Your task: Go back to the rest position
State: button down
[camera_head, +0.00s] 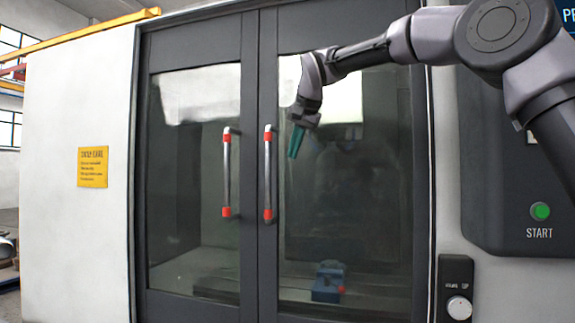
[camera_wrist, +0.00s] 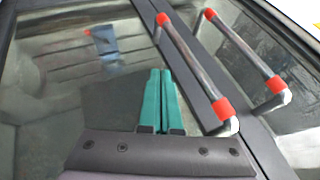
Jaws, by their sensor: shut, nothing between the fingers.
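My gripper (camera_head: 294,154) hangs from my arm in front of the right door's glass, to the right of the door handles. Its green fingers point down. In the wrist view the fingers (camera_wrist: 161,75) lie side by side, shut with nothing between them. The right door handle (camera_head: 268,174) is a vertical bar with red ends, apart from the gripper. It also shows in the wrist view (camera_wrist: 193,68), to the right of the fingers.
The left door handle (camera_head: 227,172) stands beside it, and both doors are closed. Behind the glass sits a blue vise-like object (camera_head: 328,284). A green START button (camera_head: 540,211) and a knob (camera_head: 459,308) are at the right. A yellow sign (camera_head: 93,167) is at the left.

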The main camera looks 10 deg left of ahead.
jog(key=shift+v, duration=1.45)
